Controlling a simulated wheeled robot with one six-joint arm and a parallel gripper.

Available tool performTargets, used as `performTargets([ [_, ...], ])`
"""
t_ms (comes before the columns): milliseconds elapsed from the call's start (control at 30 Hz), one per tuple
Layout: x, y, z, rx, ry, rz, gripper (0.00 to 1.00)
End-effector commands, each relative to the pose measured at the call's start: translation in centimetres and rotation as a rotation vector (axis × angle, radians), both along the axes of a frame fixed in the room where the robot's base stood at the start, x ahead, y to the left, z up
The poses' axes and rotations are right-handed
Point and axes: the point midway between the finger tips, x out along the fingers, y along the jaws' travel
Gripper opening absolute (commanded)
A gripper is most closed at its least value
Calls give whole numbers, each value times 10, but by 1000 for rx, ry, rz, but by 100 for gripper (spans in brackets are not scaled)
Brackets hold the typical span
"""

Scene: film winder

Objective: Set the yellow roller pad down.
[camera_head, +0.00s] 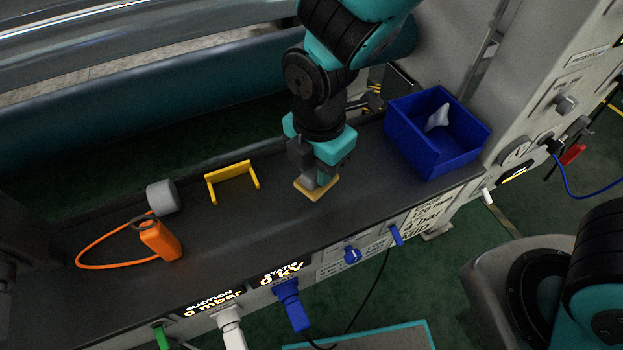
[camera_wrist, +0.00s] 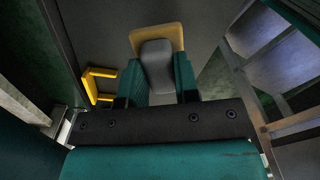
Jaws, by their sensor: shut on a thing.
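The yellow roller pad (camera_head: 322,190) is a flat, pale yellow block under my gripper (camera_head: 316,176), over the middle of the dark shelf (camera_head: 240,225). It lies at or very close to the shelf's surface; I cannot tell whether it touches. In the wrist view, the pad (camera_wrist: 157,33) shows beyond a grey grip piece (camera_wrist: 157,65) on it. The teal fingers of my gripper (camera_wrist: 158,78) are shut on this grey piece from both sides. My fingers and wrist hide part of the pad in the head view.
A yellow bracket handle (camera_head: 231,170) stands to the left. Farther left are a grey cylinder (camera_head: 161,196) and an orange tool with a loop (camera_head: 160,240). A blue bin (camera_head: 436,155) holding a white piece (camera_head: 437,117) stands at right. The shelf in front of the bracket is clear.

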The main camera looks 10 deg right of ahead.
Motion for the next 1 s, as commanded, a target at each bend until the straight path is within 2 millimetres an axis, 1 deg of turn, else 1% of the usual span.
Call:
performTargets([
  [300,-1,1,-42,-3,2,4,0],
  [400,0,2,-47,0,-1,4,0],
  [567,0,2,-48,0,-2,5,0],
  [600,0,2,-48,0,-1,5,34],
  [700,0,2,-48,0,-1,5,54],
  [1000,0,2,-45,1,-3,5,54],
])
